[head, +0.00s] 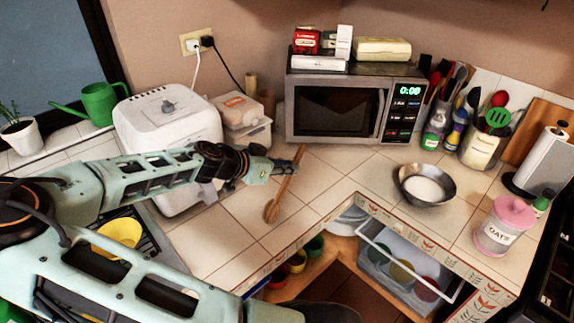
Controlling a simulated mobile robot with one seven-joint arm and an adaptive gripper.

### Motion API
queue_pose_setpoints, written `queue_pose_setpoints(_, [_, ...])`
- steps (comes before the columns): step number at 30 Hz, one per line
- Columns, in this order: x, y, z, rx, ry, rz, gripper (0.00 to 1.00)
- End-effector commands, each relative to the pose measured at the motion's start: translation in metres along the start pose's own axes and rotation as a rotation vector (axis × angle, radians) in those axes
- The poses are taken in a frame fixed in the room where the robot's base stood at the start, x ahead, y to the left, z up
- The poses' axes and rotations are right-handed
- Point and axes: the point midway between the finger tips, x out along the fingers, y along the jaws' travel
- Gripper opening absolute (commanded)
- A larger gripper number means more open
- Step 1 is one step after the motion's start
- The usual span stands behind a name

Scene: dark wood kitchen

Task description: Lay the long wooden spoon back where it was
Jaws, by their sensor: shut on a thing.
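The long wooden spoon (284,187) is near the middle of the head view, over the tiled counter in front of the microwave. Its bowl end points toward the front edge of the counter and its handle end points up toward the microwave. My gripper (287,167) comes in from the left and is shut on the upper handle. The fingers are small in this view and partly hide the handle. I cannot tell whether the spoon touches the tiles or hangs just above them.
A microwave (336,110) stands behind the spoon. A metal bowl (426,184), an oats jar (504,226) and utensil holders (479,148) are on the right. Tiles around the spoon are clear. An open drawer (408,262) is below.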

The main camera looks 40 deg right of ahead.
Motion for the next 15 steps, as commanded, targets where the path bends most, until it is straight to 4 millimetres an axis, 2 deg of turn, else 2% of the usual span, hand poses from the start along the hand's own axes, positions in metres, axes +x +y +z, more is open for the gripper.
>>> queue_pose_setpoints(9, [0.0019, 0.0001, 0.0032, 0.001, 0.0, 0.0, 0.0])
queue_pose_setpoints(10, [0.002, 0.0001, 0.0034, 0.001, 0.0, 0.0, 0.16])
queue_pose_setpoints(15, [0.0013, 0.0001, 0.0025, 0.001, 0.0, 0.0, 0.32])
